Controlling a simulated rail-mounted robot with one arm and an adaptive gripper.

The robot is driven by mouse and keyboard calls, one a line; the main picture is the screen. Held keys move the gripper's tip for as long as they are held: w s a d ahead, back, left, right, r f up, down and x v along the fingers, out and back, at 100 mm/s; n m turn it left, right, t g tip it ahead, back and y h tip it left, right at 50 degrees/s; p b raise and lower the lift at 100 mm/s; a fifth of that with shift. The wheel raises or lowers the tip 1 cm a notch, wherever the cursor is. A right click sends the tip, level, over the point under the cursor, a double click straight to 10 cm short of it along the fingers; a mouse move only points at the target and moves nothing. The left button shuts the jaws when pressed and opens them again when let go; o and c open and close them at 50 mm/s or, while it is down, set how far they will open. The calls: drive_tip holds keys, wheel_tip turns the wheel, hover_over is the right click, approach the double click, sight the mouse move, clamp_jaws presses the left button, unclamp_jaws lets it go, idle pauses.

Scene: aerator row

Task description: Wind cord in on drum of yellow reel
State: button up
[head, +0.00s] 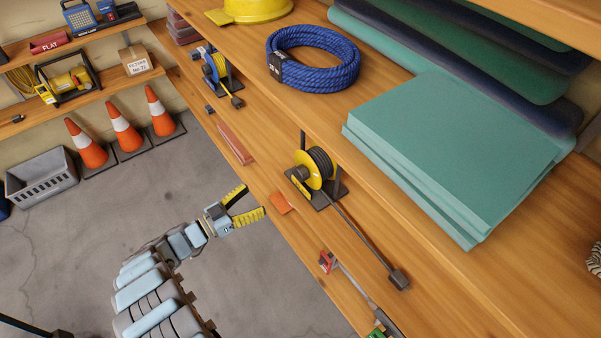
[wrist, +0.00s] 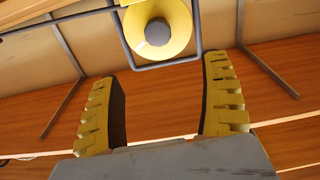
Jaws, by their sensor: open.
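The reel with a yellow side disc (head: 309,173) and a dark wound drum (head: 321,160) stands on the lower bench level in the head view. Its dark cord (head: 357,236) runs out along the bench to a dark block (head: 398,279). My gripper (head: 252,203) is open and empty, left of the reel and apart from it, off the bench's front edge. In the wrist view, a yellow round part (wrist: 174,18) with a grey hub shows beyond and between the open fingers, within a grey bar frame. I cannot tell whether it is this reel.
An orange piece (head: 281,203) lies between gripper and reel. A red-ended clamp (head: 343,270) lies nearer. A blue-framed reel (head: 216,68) stands farther along. Blue rope (head: 313,58) and green sheets (head: 455,140) lie on the upper board.

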sight(297, 175)
drive_tip(key=b+x, duration=0.2)
drive_tip(key=x, duration=1.4)
drive_tip(key=shift+w+d+b, duration=0.15)
drive_tip(key=shift+d+b, duration=0.15)
drive_tip(key=shift+d, duration=0.05)
drive_tip(key=shift+c, duration=0.4)
drive_tip(key=c, duration=1.1)
